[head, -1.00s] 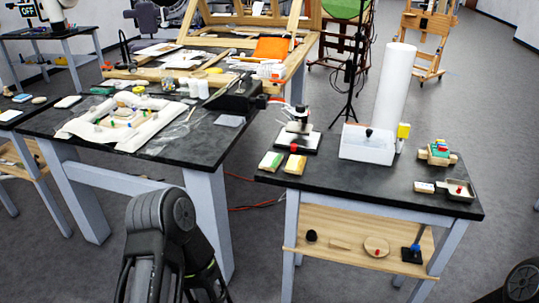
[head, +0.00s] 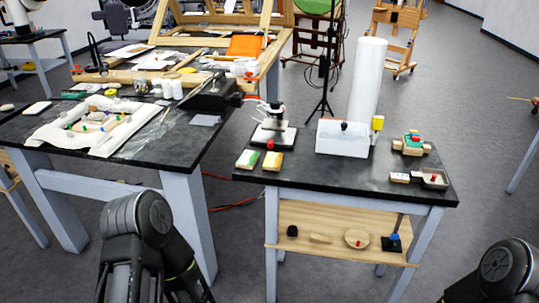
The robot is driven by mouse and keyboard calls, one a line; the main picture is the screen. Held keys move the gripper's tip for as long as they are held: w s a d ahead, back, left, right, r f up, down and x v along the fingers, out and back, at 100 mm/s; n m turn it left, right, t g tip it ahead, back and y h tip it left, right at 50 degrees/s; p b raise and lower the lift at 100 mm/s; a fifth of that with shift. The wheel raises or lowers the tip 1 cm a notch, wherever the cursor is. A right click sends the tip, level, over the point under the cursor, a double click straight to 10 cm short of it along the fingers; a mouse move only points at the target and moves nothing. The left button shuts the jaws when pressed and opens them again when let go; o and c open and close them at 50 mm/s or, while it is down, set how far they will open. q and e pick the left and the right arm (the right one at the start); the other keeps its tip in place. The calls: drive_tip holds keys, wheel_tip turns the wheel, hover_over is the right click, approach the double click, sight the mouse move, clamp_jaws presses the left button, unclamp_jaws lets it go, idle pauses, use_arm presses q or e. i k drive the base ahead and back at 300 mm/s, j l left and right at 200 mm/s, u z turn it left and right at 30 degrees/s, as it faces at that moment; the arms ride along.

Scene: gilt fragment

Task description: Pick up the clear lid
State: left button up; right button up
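A pale, boxy piece with a small dark knob (head: 343,139) stands at the back of the right-hand black table (head: 330,182). It may be the clear lid, but at this distance I cannot tell whether it is see-through or separate from a box under it. My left arm rises at the lower left and my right arm shows at the lower right corner. Both are in front of the tables and apart from the pale piece. Neither gripper's fingertips show.
A white roll (head: 368,80) stands behind the pale piece, with a yellow item (head: 378,123) at its right. A small stand (head: 273,125), two coloured blocks and a small tray (head: 433,178) share the table. A cluttered table (head: 190,140) stands left. Grey floor is open at right.

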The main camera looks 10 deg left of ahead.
sight(354, 133)
drive_tip(key=i+j, duration=0.2)
drive_tip(key=j, duration=0.15)
drive_tip(key=i+j, duration=0.2)
drive_tip(key=j, duration=0.2)
drive_tip(key=i+j, duration=0.2)
drive_tip(key=j, duration=0.15)
drive_tip(key=z, duration=1.75)
